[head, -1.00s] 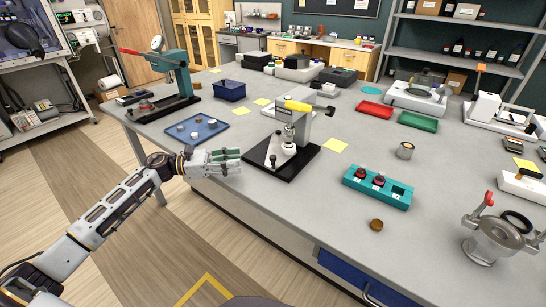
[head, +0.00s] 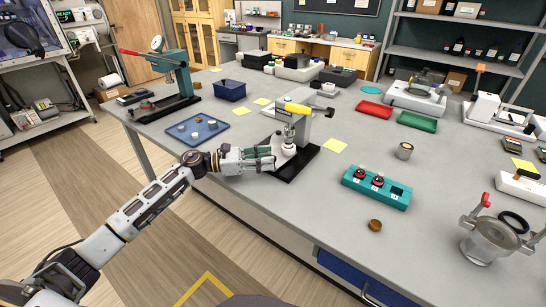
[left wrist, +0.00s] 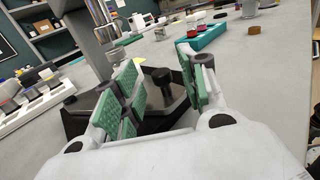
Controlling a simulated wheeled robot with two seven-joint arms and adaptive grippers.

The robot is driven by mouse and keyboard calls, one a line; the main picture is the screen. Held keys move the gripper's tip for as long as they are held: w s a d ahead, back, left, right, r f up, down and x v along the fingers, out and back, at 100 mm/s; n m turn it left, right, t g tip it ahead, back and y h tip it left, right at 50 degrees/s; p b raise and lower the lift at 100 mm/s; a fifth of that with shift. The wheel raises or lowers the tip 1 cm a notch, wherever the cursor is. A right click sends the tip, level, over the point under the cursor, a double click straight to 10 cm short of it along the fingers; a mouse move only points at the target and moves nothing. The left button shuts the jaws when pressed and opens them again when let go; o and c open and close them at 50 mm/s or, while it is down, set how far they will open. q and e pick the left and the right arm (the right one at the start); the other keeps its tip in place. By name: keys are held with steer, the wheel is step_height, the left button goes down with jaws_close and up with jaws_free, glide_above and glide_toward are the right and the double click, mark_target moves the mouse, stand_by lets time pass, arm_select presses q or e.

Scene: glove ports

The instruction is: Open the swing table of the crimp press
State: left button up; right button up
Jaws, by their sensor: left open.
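The crimp press (head: 298,122) stands at the middle of the near table edge, with a grey frame, a yellow handle (head: 297,107) and a black base (head: 301,163). A white round part (head: 288,150) sits low under its ram. My left gripper (head: 264,158) is open beside the front left of the press, covering much of its lower plate. In the left wrist view, my open green-padded fingers (left wrist: 160,88) stand either side of a short black knob (left wrist: 162,77) above a dark plate. Contact with the knob cannot be told. My right gripper is out of view.
A blue tray (head: 211,123) with small parts lies left of the press. A teal block (head: 391,195) with red-topped pieces and a metal can (head: 404,151) stand to the right. A green lever press (head: 174,80) is at the far left. The front table edge runs below my arm.

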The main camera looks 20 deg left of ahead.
arm_select(q)
steer(key=shift+x, duration=1.4)
jaws_close()
